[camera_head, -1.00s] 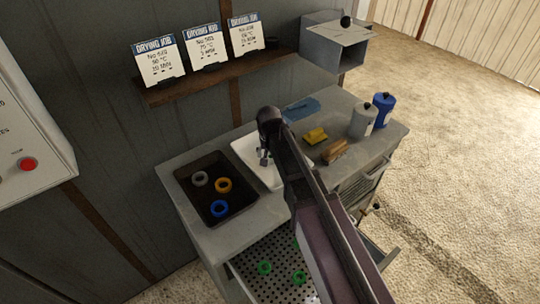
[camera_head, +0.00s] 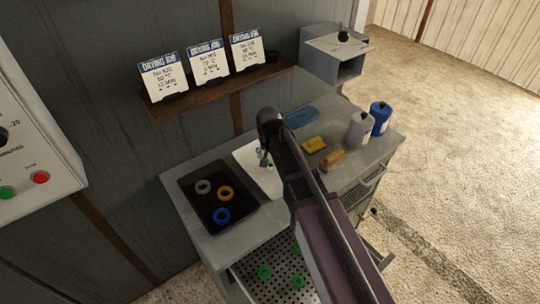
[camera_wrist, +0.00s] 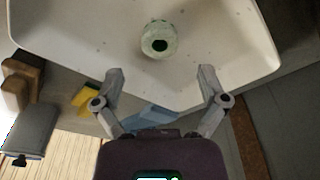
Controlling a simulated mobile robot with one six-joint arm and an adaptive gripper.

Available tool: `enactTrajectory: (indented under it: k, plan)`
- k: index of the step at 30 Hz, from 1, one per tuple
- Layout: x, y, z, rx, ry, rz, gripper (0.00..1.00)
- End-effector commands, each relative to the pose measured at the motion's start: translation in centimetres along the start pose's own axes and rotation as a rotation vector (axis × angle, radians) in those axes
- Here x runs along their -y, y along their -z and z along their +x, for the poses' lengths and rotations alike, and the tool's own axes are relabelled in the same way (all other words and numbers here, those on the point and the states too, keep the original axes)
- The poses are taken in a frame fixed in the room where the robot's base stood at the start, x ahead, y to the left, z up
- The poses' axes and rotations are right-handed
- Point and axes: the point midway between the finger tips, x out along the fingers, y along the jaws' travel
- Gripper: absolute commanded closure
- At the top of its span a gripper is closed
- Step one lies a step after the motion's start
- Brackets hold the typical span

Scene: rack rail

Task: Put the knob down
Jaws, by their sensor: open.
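A pale, greenish-white round piece with a dark centre (camera_wrist: 159,40) lies in the white tray (camera_wrist: 225,35) in the wrist view. I cannot tell for sure whether it is the knob. My gripper (camera_wrist: 161,78) is open, with its fingers spread and nothing between them. The round piece is apart from the fingertips, above them in the picture. In the head view my gripper (camera_head: 264,158) hangs over the white tray (camera_head: 248,158), and my arm hides part of that tray.
A dark tray (camera_head: 240,214) with grey, orange and blue rings stands left of the white tray. A yellow sponge (camera_head: 314,144), wooden brush (camera_head: 333,159), blue cloth (camera_head: 301,117) and two bottles (camera_head: 359,130) stand right. A perforated drawer (camera_head: 252,283) with green rings is open in front.

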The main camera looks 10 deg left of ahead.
Motion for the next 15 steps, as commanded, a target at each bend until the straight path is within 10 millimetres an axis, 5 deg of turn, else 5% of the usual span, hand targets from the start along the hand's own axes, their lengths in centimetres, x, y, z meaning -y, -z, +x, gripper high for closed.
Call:
enactTrajectory:
  k: [15]
  plan:
    - [0.0,0.0,-4.9,0.0,0.0,0.0,0.07]
